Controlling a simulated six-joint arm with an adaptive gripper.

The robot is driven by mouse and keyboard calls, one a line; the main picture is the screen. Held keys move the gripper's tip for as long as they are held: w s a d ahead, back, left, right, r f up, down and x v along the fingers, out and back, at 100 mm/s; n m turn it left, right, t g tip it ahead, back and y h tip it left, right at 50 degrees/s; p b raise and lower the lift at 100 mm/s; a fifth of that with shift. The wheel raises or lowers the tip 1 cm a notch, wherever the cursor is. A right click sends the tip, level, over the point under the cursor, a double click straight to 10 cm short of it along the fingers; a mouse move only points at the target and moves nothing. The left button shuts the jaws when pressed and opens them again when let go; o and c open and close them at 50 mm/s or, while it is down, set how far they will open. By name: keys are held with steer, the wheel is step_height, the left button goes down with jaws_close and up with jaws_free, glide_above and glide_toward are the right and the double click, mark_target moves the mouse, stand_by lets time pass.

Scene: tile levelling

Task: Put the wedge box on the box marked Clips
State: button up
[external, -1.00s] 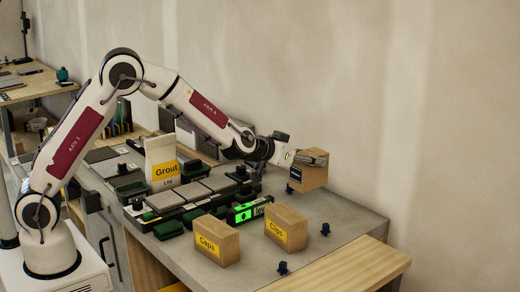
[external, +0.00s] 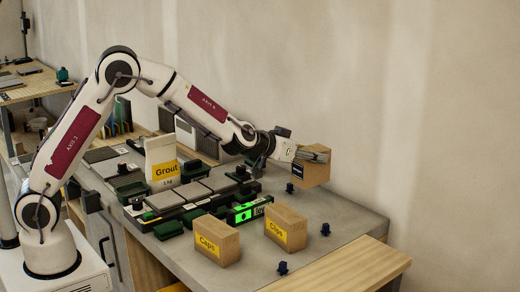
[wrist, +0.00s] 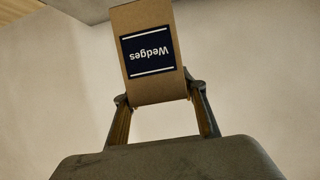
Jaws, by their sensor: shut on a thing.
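The wedge box, a brown carton with a dark blue "Wedges" label, is held in the air over the far right part of the bench in the external view (external: 317,174). It also shows in the wrist view (wrist: 148,85), with its label upside down. My gripper (external: 312,154) is shut on it; in the wrist view the two fingers (wrist: 160,97) grip its sides. The box marked Clips (external: 286,229), brown with a yellow label, stands on the bench below and to the left of the held box. The two are apart.
A similar box marked Caps (external: 216,241) stands left of the Clips box. A green-lit level (external: 250,211), grey tiles (external: 193,191) and a Grout bag (external: 162,165) are behind them. Small dark blue pieces (external: 325,230) lie around the Clips box. The bench's right end is mostly clear.

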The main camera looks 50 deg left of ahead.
steer(key=s+d+r, duration=0.9)
steer(key=d, duration=0.2)
steer(key=s+a, duration=0.4)
steer(key=s, duration=0.2)
steer(key=shift+s+n+y, duration=0.3)
steer(key=shift+s+y, duration=0.05)
steer(key=shift+y, duration=0.05)
step_height(320, 180, down, 6)
steer(key=shift+f, duration=0.2)
steer(key=shift+f, duration=1.8)
